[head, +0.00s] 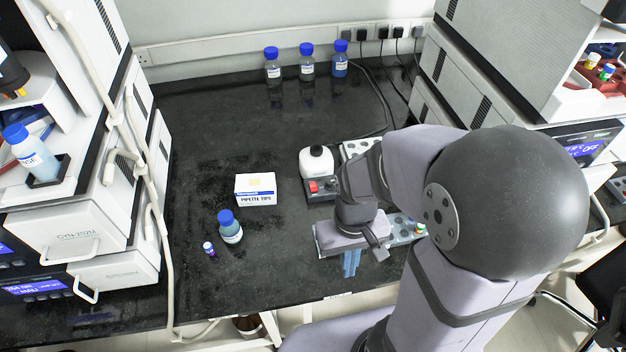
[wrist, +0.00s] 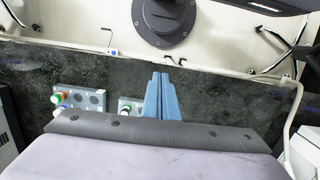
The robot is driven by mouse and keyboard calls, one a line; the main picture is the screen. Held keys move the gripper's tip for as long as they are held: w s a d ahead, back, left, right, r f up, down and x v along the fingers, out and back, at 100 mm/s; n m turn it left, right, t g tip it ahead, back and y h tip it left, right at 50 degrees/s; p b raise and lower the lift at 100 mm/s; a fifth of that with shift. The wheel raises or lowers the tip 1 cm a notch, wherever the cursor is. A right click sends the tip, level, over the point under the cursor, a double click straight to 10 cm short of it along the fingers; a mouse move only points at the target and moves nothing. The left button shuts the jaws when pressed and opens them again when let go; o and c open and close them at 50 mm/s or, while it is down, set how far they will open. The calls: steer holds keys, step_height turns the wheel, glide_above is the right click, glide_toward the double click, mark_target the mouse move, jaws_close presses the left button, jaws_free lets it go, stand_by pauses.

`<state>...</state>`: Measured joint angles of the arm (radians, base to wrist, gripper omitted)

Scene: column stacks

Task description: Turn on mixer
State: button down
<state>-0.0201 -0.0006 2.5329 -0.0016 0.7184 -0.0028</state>
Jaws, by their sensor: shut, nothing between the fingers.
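The mixer appears to be the dark grey unit (head: 320,194) in the head view, in the middle of the black bench. It has a red switch (head: 313,186) and a dark knob on its front. A white rounded part with a black top (head: 317,162) is at its back. My arm hides its right side. My gripper (head: 349,272) is in front of the mixer and to its right, near the bench's front edge. Its blue fingers are together and empty, apart from the switch. They also show in the wrist view (wrist: 161,92), where I cannot make out the mixer.
A pipette tips box (head: 255,190), a blue-capped bottle (head: 230,228) and a small vial (head: 208,248) stand left of the mixer. A grey rack (head: 397,224) with vials is beside my gripper, partly hidden. Three blue-capped bottles (head: 306,62) stand at the back. The left bench is mostly clear.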

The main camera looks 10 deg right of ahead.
steer(key=w+f, duration=0.1)
steer(key=w, duration=0.9)
step_height(320, 180, up, 9)
steer(key=t+b, duration=0.1)
steer(key=t, duration=0.3)
glide_above(312, 183)
steer(key=s, duration=0.4)
steer(key=shift+f, duration=0.25)
steer(key=shift+f, duration=0.1)
steer(key=p+x, duration=0.3)
steer(key=x, duration=1)
steer(key=shift+f, duration=0.4)
